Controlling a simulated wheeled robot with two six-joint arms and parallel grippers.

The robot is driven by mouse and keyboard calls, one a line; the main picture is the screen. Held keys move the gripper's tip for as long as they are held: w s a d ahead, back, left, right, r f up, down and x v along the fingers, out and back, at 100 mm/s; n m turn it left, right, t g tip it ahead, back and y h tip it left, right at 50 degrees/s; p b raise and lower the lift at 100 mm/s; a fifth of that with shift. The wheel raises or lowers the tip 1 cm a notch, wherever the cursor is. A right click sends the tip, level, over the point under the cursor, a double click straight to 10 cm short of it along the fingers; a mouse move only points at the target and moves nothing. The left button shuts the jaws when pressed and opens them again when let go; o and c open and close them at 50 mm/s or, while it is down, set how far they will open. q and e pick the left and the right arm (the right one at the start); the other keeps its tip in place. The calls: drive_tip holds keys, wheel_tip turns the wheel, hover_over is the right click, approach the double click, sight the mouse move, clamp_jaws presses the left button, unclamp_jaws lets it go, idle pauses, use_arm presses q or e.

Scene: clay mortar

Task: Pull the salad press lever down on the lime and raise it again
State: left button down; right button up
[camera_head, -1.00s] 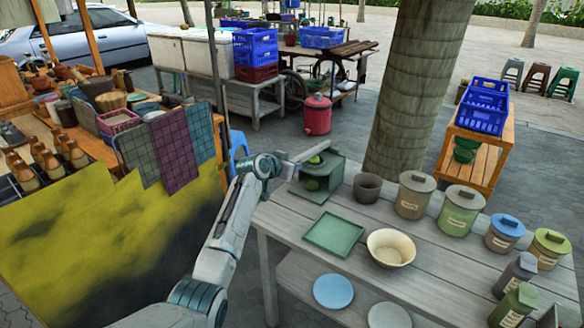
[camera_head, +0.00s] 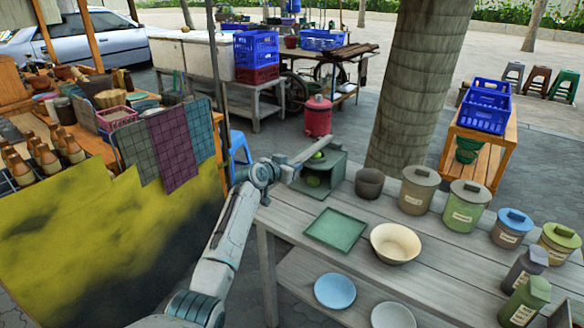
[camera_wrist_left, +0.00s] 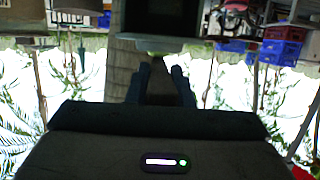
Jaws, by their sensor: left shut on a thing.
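The green salad press (camera_head: 334,179) stands at the far left corner of the grey plank table. My left gripper (camera_head: 289,171) is shut on the lever's near end, left of the press. In the left wrist view its two dark fingers (camera_wrist_left: 160,85) point at the pale lever bar; the grip itself is dark there. My right gripper is out of view.
Several lidded jars (camera_head: 466,206) line the table's right side. A tree trunk (camera_head: 418,90) rises behind the table.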

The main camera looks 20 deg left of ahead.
use_arm(q)
drive_tip(key=shift+f, duration=0.2)
drive_tip(key=c, duration=1.3)
unclamp_jaws()
drive_tip(key=shift+w, duration=0.1)
drive_tip(key=shift+s+a+r, duration=0.15)
drive_tip(key=shift+s+a, duration=0.05)
drive_tip(key=shift+s, duration=0.3)
drive_tip(key=shift+b+v, duration=0.5)
drive_tip(key=shift+v, duration=4.35)
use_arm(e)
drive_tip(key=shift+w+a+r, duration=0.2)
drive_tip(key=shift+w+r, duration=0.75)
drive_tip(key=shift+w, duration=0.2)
use_arm(q)
drive_tip(key=shift+d, duration=0.1)
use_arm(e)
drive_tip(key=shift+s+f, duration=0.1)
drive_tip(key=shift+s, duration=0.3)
